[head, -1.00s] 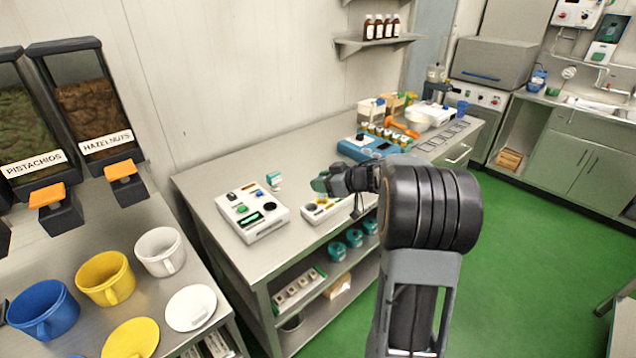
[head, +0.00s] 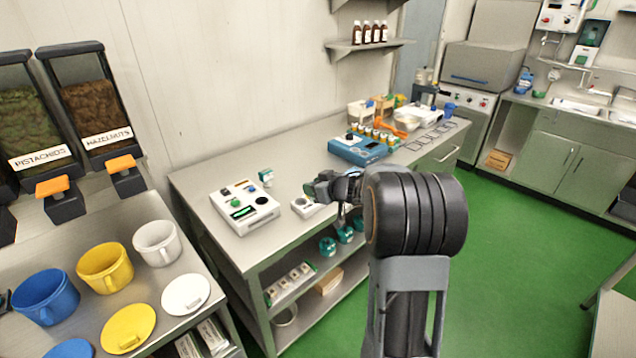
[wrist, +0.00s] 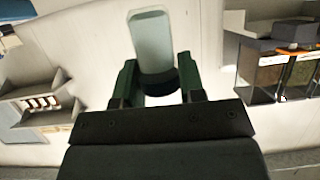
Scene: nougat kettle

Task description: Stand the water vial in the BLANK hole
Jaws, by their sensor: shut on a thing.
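My gripper (wrist: 155,85) is shut on a clear vial (wrist: 150,40) with a dark band or cap at the jaws, in the wrist view. In the head view my gripper (head: 318,188) is above the bench, near a small white block (head: 304,207) that it partly covers. The vial is too small to make out there. A white instrument (head: 245,212) with a green display, coloured buttons and a dark round spot (head: 262,200) stands left of my gripper. No BLANK label can be read, so I cannot tell which opening is the BLANK hole.
A blue device (head: 358,150) and a row of small jars (head: 372,134) stand farther back. Mugs and lids cover the left counter (head: 185,245). Bare bench lies behind my gripper.

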